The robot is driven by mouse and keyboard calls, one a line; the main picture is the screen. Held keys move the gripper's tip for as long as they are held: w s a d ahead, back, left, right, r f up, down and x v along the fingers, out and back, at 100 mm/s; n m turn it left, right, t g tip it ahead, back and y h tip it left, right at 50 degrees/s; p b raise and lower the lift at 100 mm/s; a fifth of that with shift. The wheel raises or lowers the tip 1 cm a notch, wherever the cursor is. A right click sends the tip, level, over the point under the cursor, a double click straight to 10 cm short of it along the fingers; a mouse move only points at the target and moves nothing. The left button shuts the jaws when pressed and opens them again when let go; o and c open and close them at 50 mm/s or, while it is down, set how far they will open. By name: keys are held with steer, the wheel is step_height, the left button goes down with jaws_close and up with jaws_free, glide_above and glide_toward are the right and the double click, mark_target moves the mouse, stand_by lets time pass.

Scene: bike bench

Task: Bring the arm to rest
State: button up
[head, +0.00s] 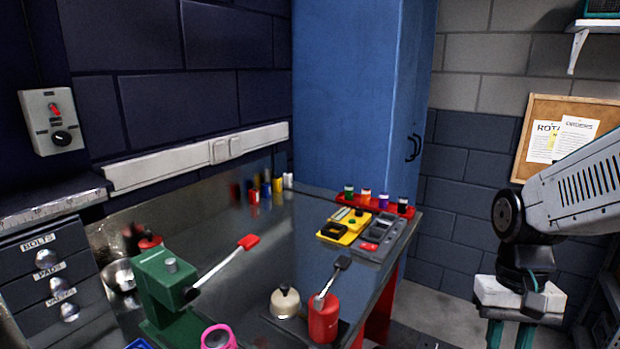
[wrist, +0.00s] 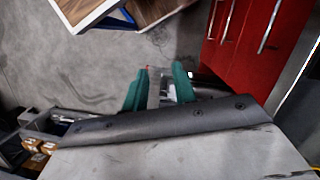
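My gripper (head: 510,336) hangs at the lower right of the head view, to the right of the bench. Its two green fingers point down with a gap between them, and the frame's bottom edge cuts off their tips. In the wrist view the green fingers (wrist: 158,88) stand apart. A narrow grey and red shape shows between them; I cannot tell what it is, and I see no clearly held object. My arm (head: 580,190) reaches in from the right edge.
The bench (head: 255,255) carries a green press (head: 165,285), a red lever can (head: 324,315), a yellow tray (head: 344,227) and a red rack of bottles (head: 375,205). A blue cabinet (head: 345,100) stands behind. Red drawers (wrist: 250,45) show in the wrist view beside bare grey floor.

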steer(key=s+a+r+n+t, duration=0.3)
steer(key=s+a+r+t, duration=0.1)
steer(key=s+r, duration=0.4)
steer(key=shift+r, duration=0.45)
stand_by(0.6)
